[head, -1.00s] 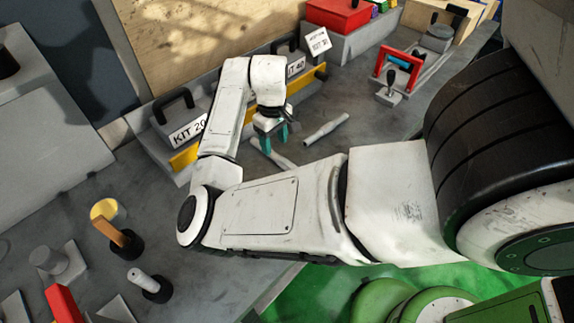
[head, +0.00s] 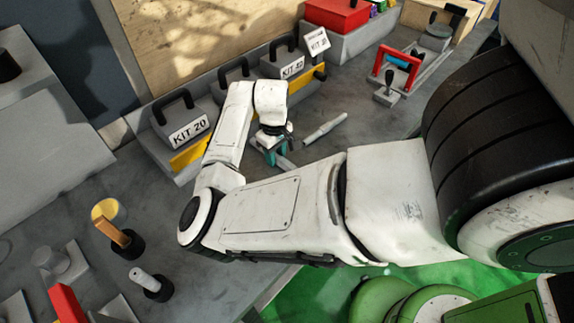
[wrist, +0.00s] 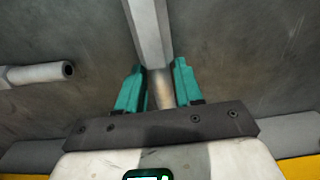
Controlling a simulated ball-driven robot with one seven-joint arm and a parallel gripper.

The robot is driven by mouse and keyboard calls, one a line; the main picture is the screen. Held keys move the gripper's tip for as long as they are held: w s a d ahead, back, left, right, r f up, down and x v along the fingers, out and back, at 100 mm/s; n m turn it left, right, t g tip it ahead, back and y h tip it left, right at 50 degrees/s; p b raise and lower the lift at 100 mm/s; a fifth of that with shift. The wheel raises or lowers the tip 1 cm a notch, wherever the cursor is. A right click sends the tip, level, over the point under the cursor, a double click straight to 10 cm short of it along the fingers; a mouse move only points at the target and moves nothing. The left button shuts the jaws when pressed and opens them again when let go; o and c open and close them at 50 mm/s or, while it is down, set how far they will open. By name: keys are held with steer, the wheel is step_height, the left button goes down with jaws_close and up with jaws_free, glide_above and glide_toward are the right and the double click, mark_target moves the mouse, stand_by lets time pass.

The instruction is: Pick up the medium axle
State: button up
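My gripper (head: 272,157), with teal fingers, is low over the bench beside the kit holders. A grey metal axle (wrist: 150,30) runs between the fingers in the wrist view, its near end between them. In the head view, part of this axle (head: 286,163) shows beside the fingers. A second grey axle (head: 325,128) lies on the bench to the right of the gripper; a hollow-ended axle (wrist: 40,73) shows left in the wrist view. The frames do not label either axle as medium.
The KIT 20 holder (head: 188,132) and other handled kit blocks stand along the back, with a yellow strip (head: 190,152) in front. A red-framed tool (head: 397,68) is at the back right. Upright handles (head: 118,235) stand at the front left. Bench right of the second axle is clear.

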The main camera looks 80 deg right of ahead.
jaws_close()
stand_by(1.0)
